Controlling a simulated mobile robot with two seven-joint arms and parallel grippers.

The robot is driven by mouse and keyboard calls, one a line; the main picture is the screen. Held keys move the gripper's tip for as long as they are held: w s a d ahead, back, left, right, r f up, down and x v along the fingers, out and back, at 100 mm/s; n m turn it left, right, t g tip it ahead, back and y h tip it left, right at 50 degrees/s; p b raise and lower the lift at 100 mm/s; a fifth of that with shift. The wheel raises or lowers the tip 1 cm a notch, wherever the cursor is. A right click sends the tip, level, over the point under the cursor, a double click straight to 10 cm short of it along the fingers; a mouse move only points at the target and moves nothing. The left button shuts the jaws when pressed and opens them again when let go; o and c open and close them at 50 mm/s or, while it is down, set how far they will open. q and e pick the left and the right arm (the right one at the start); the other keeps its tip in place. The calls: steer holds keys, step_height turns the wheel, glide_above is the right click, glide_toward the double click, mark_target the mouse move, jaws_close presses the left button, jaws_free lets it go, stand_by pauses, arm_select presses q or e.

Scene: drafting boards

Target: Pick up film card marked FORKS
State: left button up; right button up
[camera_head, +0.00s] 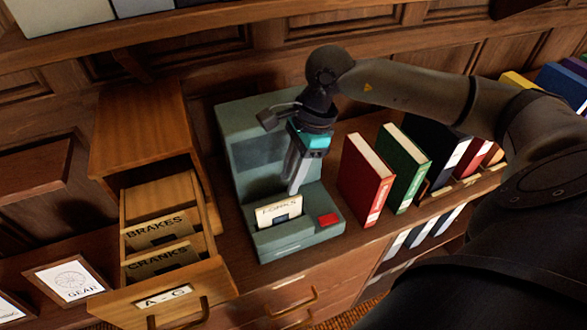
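The cream film card (266,216) stands in the front of a grey-green machine (243,127). Its lettering is small and looks like FORKS. A dark patch shows at its lower edge, where it meets the machine. My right gripper (293,189) reaches down from above, with its fingertips just above and behind the card's upper right edge. I cannot tell whether the fingers touch the card or how far apart they are. My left gripper is out of view.
A red button (328,220) is right of the card. An open wooden drawer (214,290) at left holds cards marked BRAKES (150,232) and CRANKS (160,262). A red book (364,182) and a green book (405,172) stand right of the machine.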

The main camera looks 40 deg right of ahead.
mark_target(282, 202)
steer(key=b+x, duration=0.5)
steer(key=x, duration=0.3)
steer(key=shift+b+x, duration=0.7)
steer(key=shift+x, duration=0.1)
steer(key=shift+a, duration=0.1)
steer(key=shift+c, duration=0.3)
jaws_close()
steer(key=shift+r, duration=0.35)
step_height(282, 202, up, 12)
steer(key=p, duration=0.7)
steer(key=shift+p, duration=0.3)
